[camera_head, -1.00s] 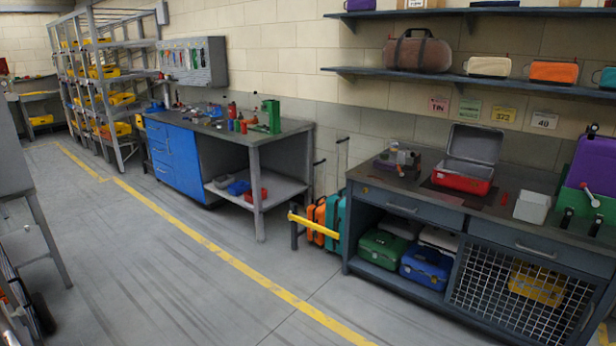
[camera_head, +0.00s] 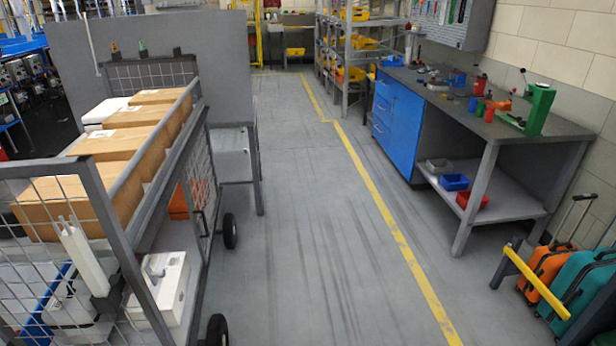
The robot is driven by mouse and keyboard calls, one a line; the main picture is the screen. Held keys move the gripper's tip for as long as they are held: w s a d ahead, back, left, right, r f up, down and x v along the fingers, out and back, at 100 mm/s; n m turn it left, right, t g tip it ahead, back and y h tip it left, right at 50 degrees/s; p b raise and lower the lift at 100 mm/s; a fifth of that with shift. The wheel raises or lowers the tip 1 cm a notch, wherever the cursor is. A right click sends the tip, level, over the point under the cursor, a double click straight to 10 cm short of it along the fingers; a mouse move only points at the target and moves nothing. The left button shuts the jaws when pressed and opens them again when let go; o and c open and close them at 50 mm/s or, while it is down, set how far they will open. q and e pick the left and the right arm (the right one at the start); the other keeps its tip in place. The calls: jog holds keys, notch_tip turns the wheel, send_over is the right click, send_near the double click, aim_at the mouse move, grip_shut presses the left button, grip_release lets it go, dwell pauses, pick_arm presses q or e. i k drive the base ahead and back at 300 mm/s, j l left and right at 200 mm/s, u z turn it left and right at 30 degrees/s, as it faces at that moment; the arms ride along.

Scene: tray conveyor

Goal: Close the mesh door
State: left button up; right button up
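A mesh panel with a grey metal frame (camera_head: 108,222) stands at the near left, on a cart. A white upright piece (camera_head: 82,257) shows at this panel; I cannot tell if it is a handle. Another mesh panel (camera_head: 200,172) shows further along the cart's side. I cannot tell which panel is a door, or whether it is open. Neither of my grippers is in view.
The cart bears brown boxes (camera_head: 118,160), with white cases (camera_head: 165,285) lower down. A blue workbench (camera_head: 398,115) stands right of the yellow floor line (camera_head: 383,205). A yellow bar (camera_head: 535,283) and suitcases (camera_head: 578,290) are at lower right. The middle aisle is clear.

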aim_at(205, 255)
jog(key=i+u, duration=0.75)
jog(key=u, duration=0.15)
